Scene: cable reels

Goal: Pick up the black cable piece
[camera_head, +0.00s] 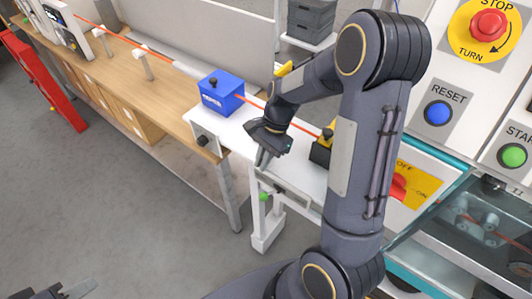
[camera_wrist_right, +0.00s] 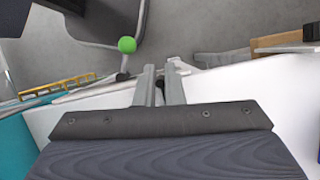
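My right gripper (camera_head: 262,161) is over the front edge of the white table, its fingers pointing down. In the right wrist view its two fingers (camera_wrist_right: 161,64) stand apart with a narrow gap. A small dark thing (camera_wrist_right: 159,96) shows low in that gap; I cannot tell whether it is the black cable piece or whether the fingers touch it. No black cable piece can be clearly made out in the head view, where my gripper and arm cover part of the tabletop. My left gripper (camera_head: 72,291) shows only partly at the bottom left edge, its fingers apart.
A blue box (camera_head: 221,93) stands on the white table (camera_head: 205,123), with an orange cable (camera_head: 150,50) running past it. A yellow-and-black device (camera_head: 322,149) is right of my gripper. A green knob (camera_wrist_right: 127,45) sticks out at the table front. Button panels stand at right.

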